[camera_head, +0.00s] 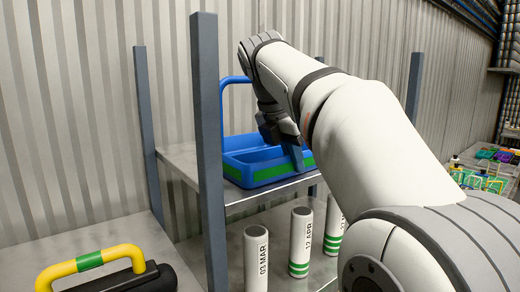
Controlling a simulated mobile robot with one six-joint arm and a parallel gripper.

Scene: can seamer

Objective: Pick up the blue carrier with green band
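The blue carrier (240,172) with a green band along its side stands on the upper metal shelf of a rack. It is an open tray with a raised blue handle, whose left upright (222,105) shows. The handle's top runs behind my arm's end, so most of it is hidden. My gripper (280,138) is pointed down at the carrier, in front of its handle side and close to it. The fingers are dark and partly hidden by my wrist. I cannot tell whether they touch or enclose the handle.
Grey rack posts (208,150) stand left of the carrier and beyond it. White cylinders with printed dates (301,240) stand on the lower level. A black case with a yellow handle (88,261) lies at lower left. Colourful items (485,180) sit at far right.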

